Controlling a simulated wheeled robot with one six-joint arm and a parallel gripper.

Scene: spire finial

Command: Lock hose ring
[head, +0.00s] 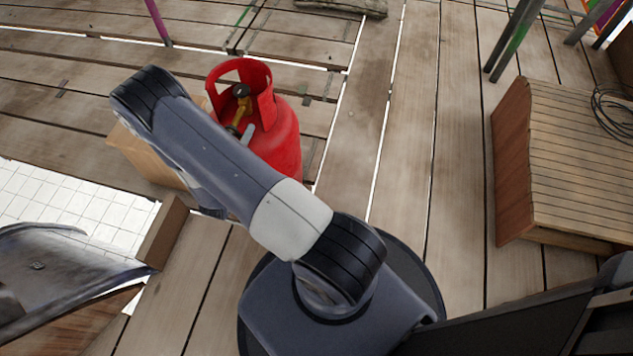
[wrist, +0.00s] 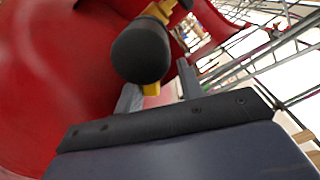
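A red gas cylinder (head: 285,140) stands upright on the planks, with a red collar around its top. Inside the collar is a brass valve (head: 241,104) with a black knob (head: 241,90).
A cardboard-coloured box (head: 150,155) is behind my arm, left of the cylinder. A slatted wooden box (head: 565,165) stands at the right, with a dark coiled cable (head: 612,112). Scaffold poles (head: 515,40) rise at the top right. The planks between are clear.

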